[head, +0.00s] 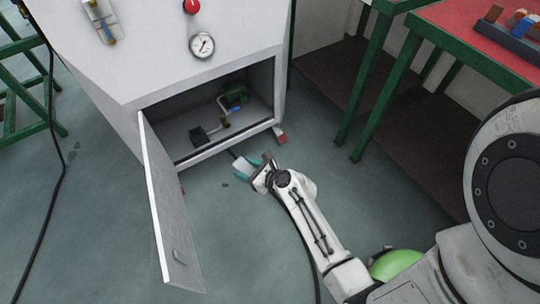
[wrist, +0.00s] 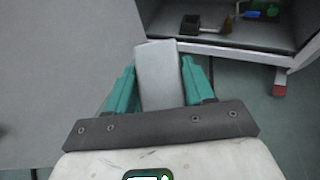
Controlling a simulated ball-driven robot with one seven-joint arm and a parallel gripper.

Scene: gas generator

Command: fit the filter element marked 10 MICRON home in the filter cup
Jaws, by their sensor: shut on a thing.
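My gripper (head: 254,170) is low in front of an open cabinet, and its teal fingers also show in the wrist view (wrist: 160,88). It is shut on a pale grey block-shaped piece (wrist: 158,72), likely the filter element, which points away from the wrist and leans slightly. No 10 MICRON marking can be read on it. Inside the cabinet sits a small black open-topped box (head: 199,135), also in the wrist view (wrist: 190,24); it may be the filter cup, but I cannot tell. The held piece is outside the cabinet, apart from this box.
The cabinet (head: 180,70) has a door (head: 168,210) swung open on the left. Inside are brass and blue fittings and a green unit (head: 234,94). A red-topped table (head: 470,30) at right carries a dark tray (head: 512,42) of parts.

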